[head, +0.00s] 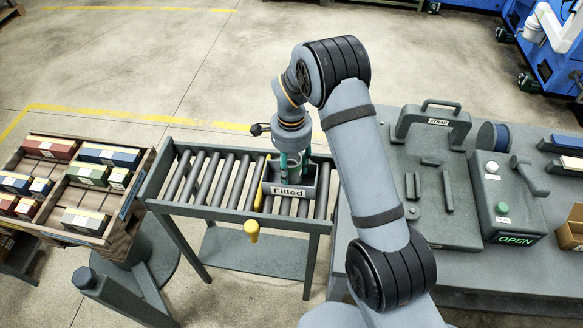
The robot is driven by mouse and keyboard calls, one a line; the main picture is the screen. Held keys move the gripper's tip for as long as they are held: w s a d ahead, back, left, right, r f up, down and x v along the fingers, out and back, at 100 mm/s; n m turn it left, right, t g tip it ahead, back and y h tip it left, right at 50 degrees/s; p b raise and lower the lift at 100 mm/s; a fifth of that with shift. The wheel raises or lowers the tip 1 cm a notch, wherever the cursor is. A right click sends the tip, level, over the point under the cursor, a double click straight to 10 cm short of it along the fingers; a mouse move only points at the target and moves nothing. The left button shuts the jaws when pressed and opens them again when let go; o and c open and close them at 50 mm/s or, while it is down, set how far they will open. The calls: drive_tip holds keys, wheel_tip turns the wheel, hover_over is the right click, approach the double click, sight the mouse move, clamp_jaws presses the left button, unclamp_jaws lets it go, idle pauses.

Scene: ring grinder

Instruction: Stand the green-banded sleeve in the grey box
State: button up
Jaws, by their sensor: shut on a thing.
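The grey box (311,191), labelled "Filled", sits on the roller conveyor. My gripper (293,157) points down over the box, with its fingers low at the box opening. It is shut on the green-banded sleeve (292,174), a grey upright cylinder with green showing near the fingers. The sleeve's lower end is hidden behind the box's front wall, so I cannot tell whether it touches the box floor. My gripper's fingers are small in this view and partly merge with the sleeve.
The roller conveyor (208,180) has free rollers left of the box. A yellow handle (251,230) hangs at its front edge. A wooden rack (95,190) of coloured boxes stands at left. A grey bench (470,262) with machine parts and an "OPEN" unit stands at right.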

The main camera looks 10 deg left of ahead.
drive_tip(key=shift+s+d+f, duration=0.2)
drive_tip(key=shift+s+f, duration=0.05)
drive_tip(key=shift+f, duration=0.15)
drive_tip(key=o, duration=1.2)
drive_tip(key=shift+w+a+f, duration=0.15)
drive_tip(key=shift+w, duration=0.1)
drive_tip(key=shift+c, duration=0.2)
drive_tip(key=shift+r+p, duration=0.5)
wheel_tip(320, 180, up, 12)
drive_tip(key=b, duration=0.1)
drive_tip(key=shift+r, duration=0.25)
drive_tip(key=shift+a, duration=0.1)
